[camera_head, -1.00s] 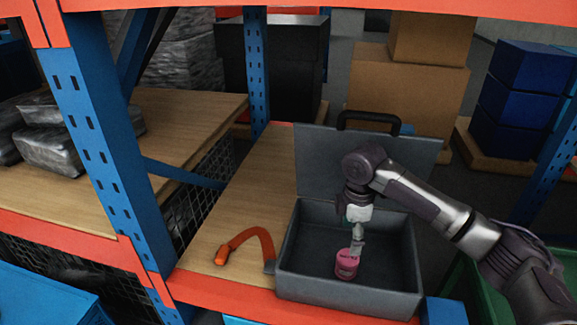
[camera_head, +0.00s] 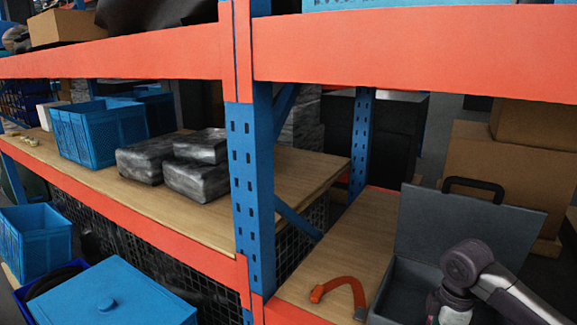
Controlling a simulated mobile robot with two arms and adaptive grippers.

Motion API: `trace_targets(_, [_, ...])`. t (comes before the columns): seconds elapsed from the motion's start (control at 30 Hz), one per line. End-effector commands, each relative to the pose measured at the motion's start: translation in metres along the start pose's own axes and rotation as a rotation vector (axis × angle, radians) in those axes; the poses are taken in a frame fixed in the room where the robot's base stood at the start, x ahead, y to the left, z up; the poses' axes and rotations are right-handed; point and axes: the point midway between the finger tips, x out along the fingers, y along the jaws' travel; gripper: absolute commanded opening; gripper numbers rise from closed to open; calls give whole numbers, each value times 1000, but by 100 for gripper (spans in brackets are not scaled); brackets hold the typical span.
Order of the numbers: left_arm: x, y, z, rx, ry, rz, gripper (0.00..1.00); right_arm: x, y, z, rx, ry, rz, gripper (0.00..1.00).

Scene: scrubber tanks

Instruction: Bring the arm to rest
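My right arm (camera_head: 490,285) comes in from the lower right over the open grey case (camera_head: 400,290). Its wrist hangs down into the case and is cut off by the bottom edge of the picture, so its gripper fingers do not show. The inside floor of the case is also out of view. My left arm and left gripper are not in view.
An orange curved tool (camera_head: 340,290) lies on the wooden shelf left of the case. A blue rack post (camera_head: 252,180) and orange beams (camera_head: 400,45) frame the space. Wrapped grey blocks (camera_head: 195,180) and a blue crate (camera_head: 98,135) sit on the left shelf.

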Motion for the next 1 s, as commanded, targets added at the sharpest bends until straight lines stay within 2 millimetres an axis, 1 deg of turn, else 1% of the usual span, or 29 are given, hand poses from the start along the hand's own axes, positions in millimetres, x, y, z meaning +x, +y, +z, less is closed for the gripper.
trace_targets(0.03, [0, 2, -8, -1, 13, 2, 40, 6, -4, -5, -3, 2, -1, 84])
trace_targets(0.1, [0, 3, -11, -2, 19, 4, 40, 12, -8, -10, -4, 3, 2, 84])
trace_targets(0.37, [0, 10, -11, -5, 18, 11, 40, 40, -31, -35, 1, 21, 14, 84])
trace_targets(0.47, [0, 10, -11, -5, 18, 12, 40, 54, -45, -48, 8, 37, 21, 84])
trace_targets(0.57, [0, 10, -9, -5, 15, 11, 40, 70, -64, -64, 25, 60, 30, 84])
trace_targets(0.67, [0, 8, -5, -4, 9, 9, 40, 87, -87, -81, 57, 94, 39, 84])
trace_targets(0.77, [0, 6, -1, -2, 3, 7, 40, 103, -116, -98, 114, 142, 50, 84])
trace_targets(0.87, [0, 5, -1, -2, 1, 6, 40, 118, -154, -114, 221, 207, 62, 84])
trace_targets(0.9, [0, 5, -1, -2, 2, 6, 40, 121, -170, -118, 283, 237, 68, 84])
trace_targets(1.0, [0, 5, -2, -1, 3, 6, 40, 126, -201, -118, 450, 287, 85, 84])
